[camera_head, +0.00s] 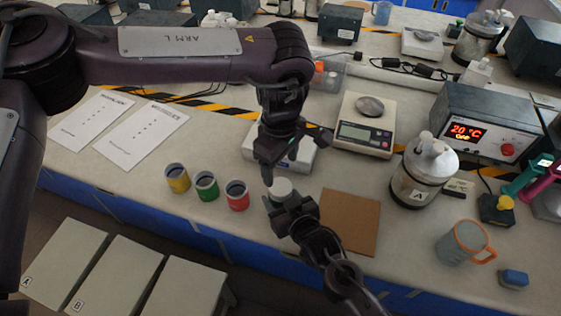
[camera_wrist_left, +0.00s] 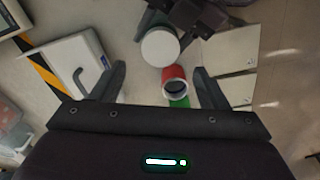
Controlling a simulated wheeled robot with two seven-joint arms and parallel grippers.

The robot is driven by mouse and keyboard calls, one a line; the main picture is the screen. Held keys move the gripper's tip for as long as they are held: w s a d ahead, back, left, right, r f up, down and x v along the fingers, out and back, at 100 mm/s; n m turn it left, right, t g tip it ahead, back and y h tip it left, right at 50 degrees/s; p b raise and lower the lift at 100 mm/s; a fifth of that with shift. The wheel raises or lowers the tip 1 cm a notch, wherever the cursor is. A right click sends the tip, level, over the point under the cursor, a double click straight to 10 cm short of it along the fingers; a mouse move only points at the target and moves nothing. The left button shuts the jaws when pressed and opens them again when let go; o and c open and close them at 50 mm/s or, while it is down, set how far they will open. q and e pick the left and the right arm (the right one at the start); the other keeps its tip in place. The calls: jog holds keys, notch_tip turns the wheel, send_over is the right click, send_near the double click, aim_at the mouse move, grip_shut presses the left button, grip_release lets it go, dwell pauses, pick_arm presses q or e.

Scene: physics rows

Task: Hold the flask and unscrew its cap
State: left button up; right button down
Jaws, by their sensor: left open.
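The flask shows mainly as its round pale cap (camera_head: 281,187), near the bench's front edge; the wrist view also shows the cap (camera_wrist_left: 160,47) from above. Its body is mostly hidden. My left gripper (camera_head: 291,163) is open above the cap, pointing down. In the wrist view its two fingers (camera_wrist_left: 160,82) are spread and empty, with the cap beyond the tips. My right gripper (camera_head: 290,208) is at the flask on the near side, its dark parts beside the cap. Its fingertips are hidden, so I cannot tell whether it grips.
Yellow (camera_head: 177,180), green (camera_head: 207,187) and red (camera_head: 237,197) cups stand left of the flask. A brown board (camera_head: 350,222) lies to the right. Behind are a scale (camera_head: 365,130) and a flat white device (camera_head: 255,152). A bottle marked A (camera_head: 423,175) and a mug (camera_head: 462,243) stand further right.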

aim_at(281, 186)
pick_arm(q)
jog(key=shift+m, duration=0.3)
jog(key=shift+f, duration=3.85)
jog(key=c, duration=1)
jog(key=n, duration=0.6)
jog(key=shift+n, duration=0.3)
